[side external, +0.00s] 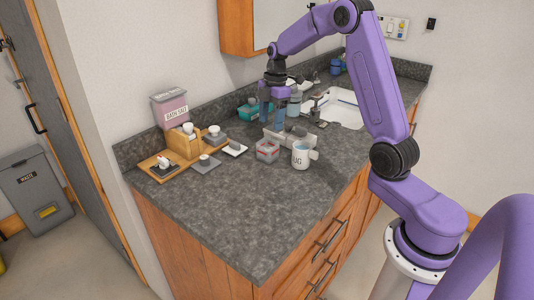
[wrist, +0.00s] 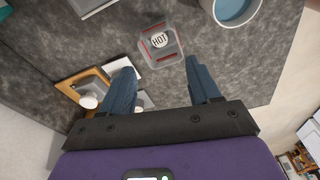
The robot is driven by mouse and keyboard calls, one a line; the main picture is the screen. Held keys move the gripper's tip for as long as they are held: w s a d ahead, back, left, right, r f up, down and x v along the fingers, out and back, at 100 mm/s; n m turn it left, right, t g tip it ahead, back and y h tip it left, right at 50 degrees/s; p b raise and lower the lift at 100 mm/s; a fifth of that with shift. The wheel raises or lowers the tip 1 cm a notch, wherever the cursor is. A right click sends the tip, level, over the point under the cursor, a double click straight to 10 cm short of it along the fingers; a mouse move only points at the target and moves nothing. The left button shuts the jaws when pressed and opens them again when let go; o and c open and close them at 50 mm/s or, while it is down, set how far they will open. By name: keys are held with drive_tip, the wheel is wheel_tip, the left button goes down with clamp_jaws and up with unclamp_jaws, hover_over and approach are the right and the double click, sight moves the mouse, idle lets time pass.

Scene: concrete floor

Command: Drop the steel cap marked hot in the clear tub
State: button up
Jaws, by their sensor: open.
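The clear tub (wrist: 172,62) has red stripes on its sides and sits on the dark counter. A round pale cap marked HOT (wrist: 159,40) shows within the tub's outline in the wrist view and appears to lie inside it. The tub also shows in the side external view (side external: 267,151), left of the white mug; the cap cannot be made out there. My gripper (wrist: 159,70) is open, its two blue fingers apart with nothing between them. In the side external view my gripper (side external: 272,116) is above the counter, higher than the tub and apart from it.
A white mug (side external: 300,156) with blue contents stands right beside the tub. A wooden stand (side external: 184,143), small dishes and a pink bath salt tin (side external: 171,108) are at left. The sink (side external: 345,108) is behind. The front counter is clear.

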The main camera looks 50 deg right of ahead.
wheel_tip(320, 180, up, 17)
drive_tip(key=d, duration=0.2)
drive_tip(key=shift+s, duration=0.25)
drive_tip(key=s+a+f+m, duration=0.1)
drive_tip(key=s+a+f, duration=0.2)
drive_tip(key=s+a, duration=0.5)
drive_tip(key=s+a+f+m, duration=0.1)
drive_tip(key=s+a+f, duration=0.15)
drive_tip(key=a, duration=0.85)
drive_tip(key=s+a+f, duration=0.1)
drive_tip(key=s+f, duration=0.3)
drive_tip(key=s, duration=0.8)
drive_tip(key=s+a+f+m+h, duration=0.1)
drive_tip(key=s+f, duration=0.4)
drive_tip(key=s, duration=0.6)
drive_tip(key=shift+s+a, duration=0.15)
drive_tip(key=shift+s, duration=0.2)
